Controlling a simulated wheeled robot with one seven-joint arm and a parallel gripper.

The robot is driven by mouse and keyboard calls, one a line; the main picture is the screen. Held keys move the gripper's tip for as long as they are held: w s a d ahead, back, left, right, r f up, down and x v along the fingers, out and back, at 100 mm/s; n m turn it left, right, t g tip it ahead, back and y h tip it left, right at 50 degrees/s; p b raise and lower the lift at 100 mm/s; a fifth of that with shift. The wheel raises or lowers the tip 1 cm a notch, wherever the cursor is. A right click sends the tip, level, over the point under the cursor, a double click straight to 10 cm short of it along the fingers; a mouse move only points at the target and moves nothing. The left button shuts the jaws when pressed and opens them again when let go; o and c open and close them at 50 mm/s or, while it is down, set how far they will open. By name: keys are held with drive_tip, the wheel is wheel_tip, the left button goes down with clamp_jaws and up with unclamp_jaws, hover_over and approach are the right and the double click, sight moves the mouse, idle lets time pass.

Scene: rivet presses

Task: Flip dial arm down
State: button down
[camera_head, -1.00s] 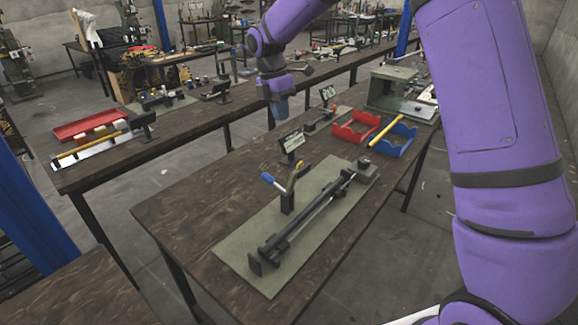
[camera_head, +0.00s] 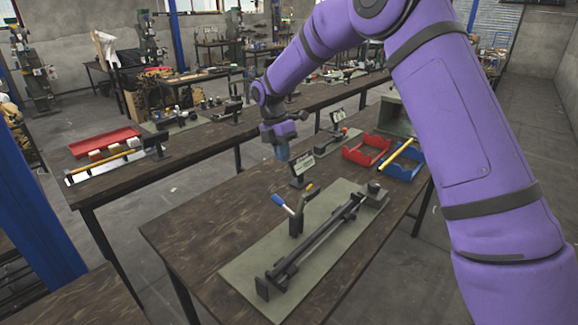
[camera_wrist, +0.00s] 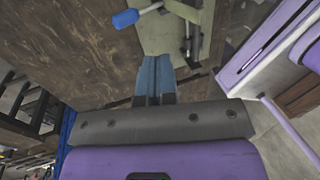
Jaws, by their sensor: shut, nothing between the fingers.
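A fixture on a green-grey base plate (camera_head: 238,274) stands on the near table. A dark post on it carries a lever with a blue handle (camera_head: 281,202), which points up and to the left. A yellowish tip (camera_head: 309,187) shows beside it. A long dark bar (camera_head: 318,238) lies along the plate. I cannot tell for sure which part is the dial arm. My gripper (camera_head: 282,153) is shut and empty, above and behind the fixture, apart from it. In the wrist view, its blue fingers (camera_wrist: 154,76) are together, and the blue handle (camera_wrist: 126,18) shows beyond them to the left.
A red bin (camera_head: 366,150) and a blue bin (camera_head: 402,160) with a yellow rod (camera_head: 398,153) sit at the back right. The near table (camera_head: 200,235) is clear left of the plate.

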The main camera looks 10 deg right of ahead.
drive_tip(key=shift+s+d+f, duration=0.6)
drive_tip(key=shift+s+f, duration=0.25)
drive_tip(key=shift+f, duration=0.7)
drive_tip(key=shift+s+d+f, duration=0.65)
drive_tip(key=shift+s+f, duration=0.2)
drive_tip(key=shift+f, duration=0.75)
drive_tip(key=shift+s+d+f, duration=0.6)
drive_tip(key=shift+s+f, duration=0.25)
drive_tip(key=shift+f, duration=0.7)
